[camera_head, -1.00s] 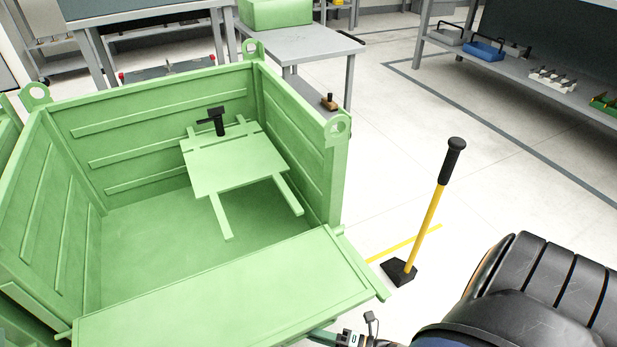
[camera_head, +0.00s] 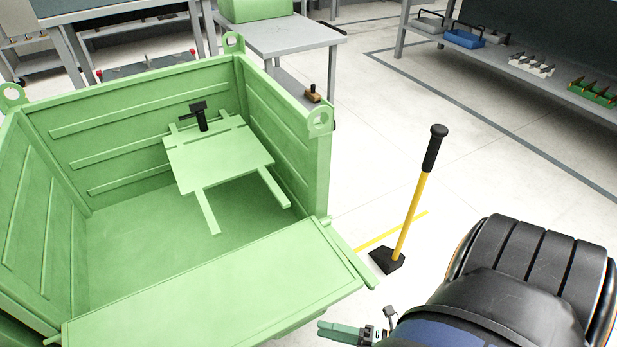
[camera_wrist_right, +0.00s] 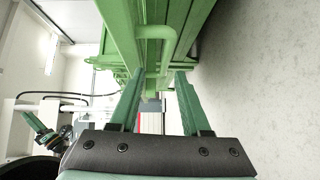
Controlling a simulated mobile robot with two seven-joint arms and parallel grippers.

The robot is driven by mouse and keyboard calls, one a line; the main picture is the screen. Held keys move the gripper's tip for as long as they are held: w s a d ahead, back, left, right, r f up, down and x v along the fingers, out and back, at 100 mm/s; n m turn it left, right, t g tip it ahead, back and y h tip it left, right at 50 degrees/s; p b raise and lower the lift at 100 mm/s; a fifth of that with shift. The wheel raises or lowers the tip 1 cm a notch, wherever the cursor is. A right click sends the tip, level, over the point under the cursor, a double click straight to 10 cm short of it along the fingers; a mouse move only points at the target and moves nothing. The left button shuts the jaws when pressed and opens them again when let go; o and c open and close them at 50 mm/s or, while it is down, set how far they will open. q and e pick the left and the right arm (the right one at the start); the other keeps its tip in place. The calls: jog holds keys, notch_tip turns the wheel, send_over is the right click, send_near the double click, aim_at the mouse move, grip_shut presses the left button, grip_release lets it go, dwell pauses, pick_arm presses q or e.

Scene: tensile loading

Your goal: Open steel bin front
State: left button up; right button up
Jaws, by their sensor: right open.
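The green steel bin (camera_head: 121,118) fills the left of the head view. Its front panel (camera_head: 210,290) is tilted outward at the near side, so the interior is exposed; its outer edge slopes toward me. My right gripper (camera_head: 345,333) is at the bottom of the head view, just outside the panel's right corner, partly cut off. In the right wrist view my right gripper (camera_wrist_right: 158,98) is open and empty, its two green fingers spread. A green bar handle (camera_wrist_right: 157,33) on a green steel face lies ahead of the fingertips, apart from them.
A green plate with two legs and a black clamp (camera_head: 220,160) is in the bin. A grey table (camera_head: 285,38) stands behind, and a shelf (camera_head: 520,65) at back right.

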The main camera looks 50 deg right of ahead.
jog(key=v, duration=0.5)
jog(key=shift+s+d, duration=0.1)
dwell(0.5)
